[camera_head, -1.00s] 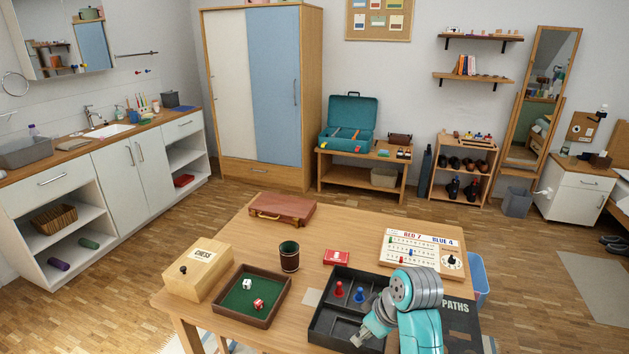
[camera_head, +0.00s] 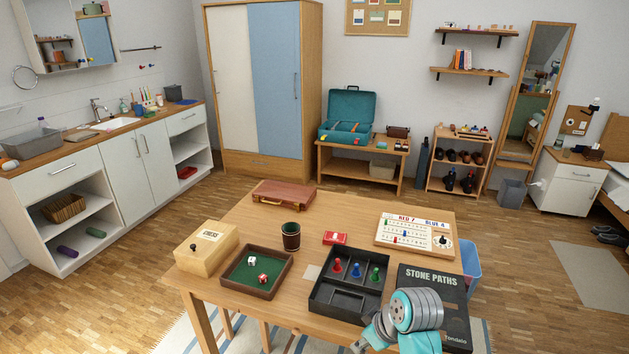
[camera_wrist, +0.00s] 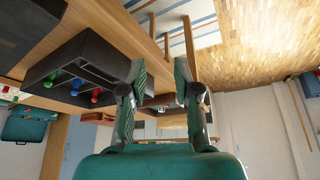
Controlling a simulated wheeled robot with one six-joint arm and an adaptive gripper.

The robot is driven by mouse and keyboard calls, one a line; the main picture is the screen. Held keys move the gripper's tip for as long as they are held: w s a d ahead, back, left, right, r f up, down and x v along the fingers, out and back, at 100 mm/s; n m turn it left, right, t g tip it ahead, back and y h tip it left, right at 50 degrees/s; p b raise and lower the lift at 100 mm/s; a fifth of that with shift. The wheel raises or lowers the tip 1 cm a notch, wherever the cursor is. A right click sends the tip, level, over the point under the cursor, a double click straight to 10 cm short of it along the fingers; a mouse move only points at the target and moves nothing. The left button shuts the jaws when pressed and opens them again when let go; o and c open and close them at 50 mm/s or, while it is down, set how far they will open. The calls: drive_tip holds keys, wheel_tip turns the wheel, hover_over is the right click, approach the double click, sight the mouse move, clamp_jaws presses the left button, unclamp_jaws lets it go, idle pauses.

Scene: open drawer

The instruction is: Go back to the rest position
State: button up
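My gripper (camera_head: 364,341) hangs at the near edge of the table, just in front of the black compartment tray (camera_head: 330,311). In the wrist view my gripper (camera_wrist: 160,72) has its two fingers spread apart with nothing between them. The tray holds a red pawn (camera_head: 337,267), a blue pawn (camera_head: 356,271) and a green pawn (camera_head: 375,274), upright in separate back compartments. The tray's front compartments look empty, though my arm hides part of its front right corner.
The Stone Paths box (camera_head: 433,292) lies right of the tray, partly behind my arm. A dice tray (camera_head: 282,280), chess box (camera_head: 205,252), cup (camera_head: 290,236), red card box (camera_head: 335,238) and scoreboard (camera_head: 415,232) share the table (camera_head: 350,213).

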drive_tip(key=s+d+f+m+t+h, duration=0.1)
drive_tip(key=s+d+f+m+t, duration=0.25)
drive_tip(key=s+f, duration=1.1)
drive_tip(key=s+d+r+m+t+h, duration=0.1)
drive_tip(key=s+m+t, duration=0.1)
drive_tip(key=s, duration=0.5)
drive_tip(key=s+d+r+m+t, duration=0.1)
drive_tip(key=s+t, duration=0.1)
drive_tip(key=s, duration=0.5)
drive_tip(key=s+d+r+m+t+h, duration=0.1)
drive_tip(key=s+r+m+t, duration=0.1)
drive_tip(key=s+r, duration=1.3)
drive_tip(key=shift+s+d+r+t, duration=0.2)
drive_tip(key=shift+s+d+t, duration=0.05)
drive_tip(key=shift+s+t, duration=0.6)
